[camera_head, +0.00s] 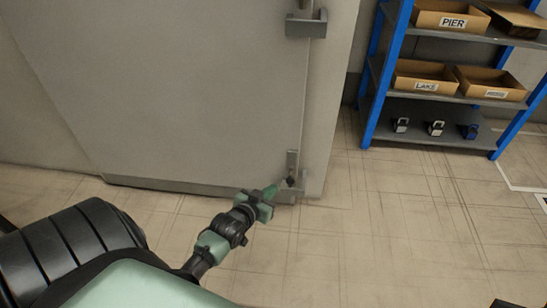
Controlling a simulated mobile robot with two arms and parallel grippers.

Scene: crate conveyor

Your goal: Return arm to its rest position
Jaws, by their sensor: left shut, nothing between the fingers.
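My left gripper (276,190) is in the lower middle of the head view, at the end of my green and black arm. It is shut and empty. It shows in front of the lower right corner of a large grey door (180,90), near the lower latch (292,168). I cannot tell whether it touches the latch. My right gripper is not in view.
A blue-framed shelf rack (380,75) stands at the right, with labelled boxes such as PIER (452,22) and LAKE (425,86). Several small items sit on its bottom shelf. An upper latch (306,24) is on the door.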

